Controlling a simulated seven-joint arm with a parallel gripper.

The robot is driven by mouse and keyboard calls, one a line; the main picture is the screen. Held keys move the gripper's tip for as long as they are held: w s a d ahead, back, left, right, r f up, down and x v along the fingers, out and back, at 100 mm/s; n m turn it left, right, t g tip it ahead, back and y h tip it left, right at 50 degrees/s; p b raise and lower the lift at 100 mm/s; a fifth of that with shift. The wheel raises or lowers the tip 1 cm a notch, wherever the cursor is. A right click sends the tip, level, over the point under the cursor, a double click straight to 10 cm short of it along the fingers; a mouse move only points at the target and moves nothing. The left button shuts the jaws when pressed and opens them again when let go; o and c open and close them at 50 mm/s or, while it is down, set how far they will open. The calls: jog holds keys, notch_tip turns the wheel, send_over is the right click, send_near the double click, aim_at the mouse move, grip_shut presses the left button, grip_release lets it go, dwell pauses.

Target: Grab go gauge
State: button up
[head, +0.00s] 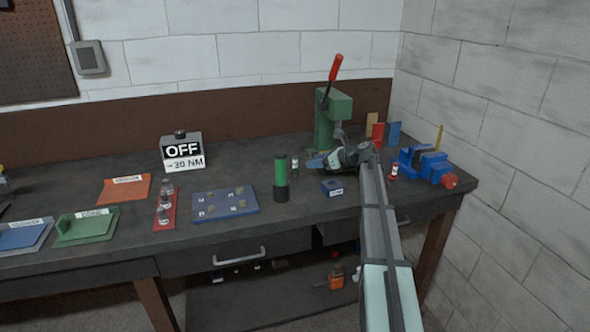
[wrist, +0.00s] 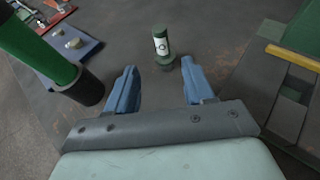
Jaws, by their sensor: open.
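The go gauge looks to be the small dark green cylinder with a white label (wrist: 161,42), standing upright just ahead of my gripper. In the head view the gauge (head: 295,166) stands to the left of my fingers, behind the green-and-black cylinder. My gripper (wrist: 158,80) is open, its two blue fingers apart and empty. The gauge's base lies near the gap between the fingertips, and no contact shows. In the head view my gripper (head: 314,162) is low over the bench, pointing left. A similar small cylinder with red ends (head: 394,171) stands on the right.
A tall green cylinder with a black base (wrist: 48,58) stands close on the left of my fingers. A green press with a red lever (head: 333,110) is behind.

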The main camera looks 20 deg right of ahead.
aim_at(295, 167)
jog(key=x, duration=0.7)
jog(key=shift+w+r+x, duration=0.15)
jog(key=shift+x, duration=1.15)
jog(key=shift+w+r+x, duration=0.1)
jog(key=shift+x, duration=1.15)
jog(key=shift+d, duration=0.1)
grip_shut()
